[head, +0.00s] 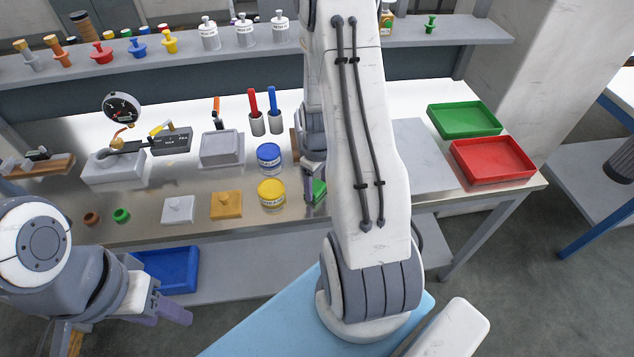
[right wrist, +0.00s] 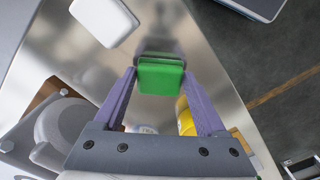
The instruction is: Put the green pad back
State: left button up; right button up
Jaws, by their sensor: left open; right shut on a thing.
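The green pad (right wrist: 160,78) is a small bright green block between the purple fingers of my right gripper (right wrist: 160,88) in the right wrist view. In the head view, the pad (head: 319,190) is partly hidden behind my right arm, just right of the yellow tin. My right gripper is shut on it, over the steel table; I cannot tell whether the pad touches the surface. My left gripper (head: 168,307) is open and empty at the lower left, in front of the table and near the blue bin.
White pad (head: 179,210) and orange pad (head: 226,205) sit left of the yellow tin (head: 271,194). A blue tin (head: 269,158) stands behind. Green tray (head: 464,120) and red tray (head: 493,161) lie at right. The blue bin (head: 170,270) is below. My right arm hides the middle.

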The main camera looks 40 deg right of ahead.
aim_at(317, 187)
jog(key=shift+f, duration=0.1)
jog(key=shift+f, duration=0.15)
jog(key=o, duration=1.4)
notch_tip(317, 187, up, 13)
jog(key=b, duration=0.1)
jog(key=shift+f, duration=0.2)
